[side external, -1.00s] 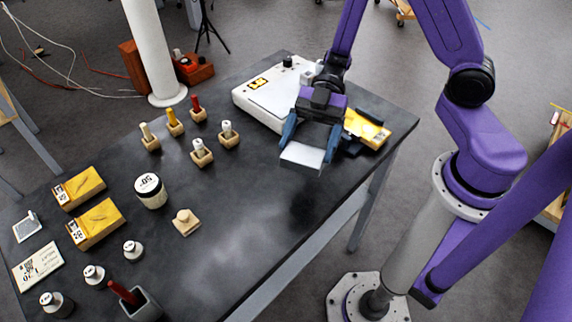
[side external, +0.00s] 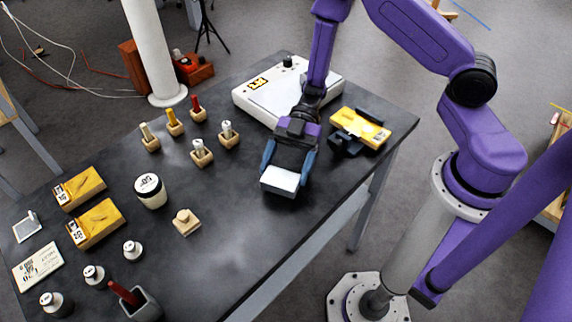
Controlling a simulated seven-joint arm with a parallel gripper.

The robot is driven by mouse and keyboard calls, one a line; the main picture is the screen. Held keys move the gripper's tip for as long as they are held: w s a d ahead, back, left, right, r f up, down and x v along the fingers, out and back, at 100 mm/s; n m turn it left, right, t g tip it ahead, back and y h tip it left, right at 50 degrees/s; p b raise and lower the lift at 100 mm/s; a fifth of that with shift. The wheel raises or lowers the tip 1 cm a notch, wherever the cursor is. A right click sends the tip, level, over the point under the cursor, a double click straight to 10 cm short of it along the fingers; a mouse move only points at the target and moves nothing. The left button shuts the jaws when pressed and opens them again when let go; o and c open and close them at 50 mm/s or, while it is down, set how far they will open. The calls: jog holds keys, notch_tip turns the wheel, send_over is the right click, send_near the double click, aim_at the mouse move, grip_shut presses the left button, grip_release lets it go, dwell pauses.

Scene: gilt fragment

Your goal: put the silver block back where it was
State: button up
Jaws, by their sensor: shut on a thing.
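The silver block (side external: 281,180) is held between the fingers of my gripper (side external: 285,174), its pale top face showing. My gripper is shut on it over the middle right of the dark table. The block looks close to the table surface, but I cannot tell whether it touches. The finger tips and the arm hide part of the block's far side.
Behind stands a white flat device (side external: 262,97). A yellow block in a black holder (side external: 360,127) is to the right. Several small wooden stands with pegs, a white jar (side external: 150,190), yellow boxes (side external: 97,222) and weights lie left. Table (side external: 235,255) in front is clear.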

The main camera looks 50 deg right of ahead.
jog(key=shift+f, duration=0.4)
jog(key=shift+s+f, duration=0.1)
jog(key=shift+f, duration=0.15)
jog(key=o, duration=1.2)
jog(key=shift+o, duration=0.2)
